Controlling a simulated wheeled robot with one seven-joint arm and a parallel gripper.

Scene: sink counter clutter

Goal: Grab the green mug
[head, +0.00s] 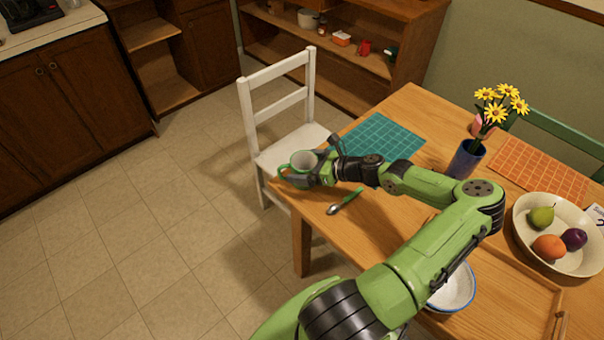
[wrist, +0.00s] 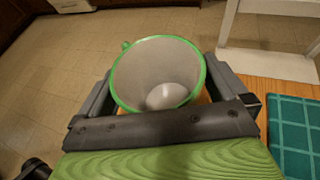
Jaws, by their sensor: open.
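The green mug (head: 301,162) stands near the left corner of the wooden table, with a pale inside and a green rim. Its handle shows at the left. My gripper (head: 322,163) is at the mug from the right side, with its fingers open. In the wrist view the mug (wrist: 157,72) lies between the two fingers of my gripper (wrist: 160,90), with one finger on each side. A gap shows on the right; whether the left finger touches the mug cannot be told. The mug's lower outside is mostly hidden.
A green-handled spoon (head: 345,201) lies on the table (head: 310,215) just in front of my gripper. A teal placemat (head: 383,137) and a white chair (head: 285,115) are behind. A blue vase (head: 465,160) with yellow flowers and a fruit bowl (head: 521,225) stand to the right.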

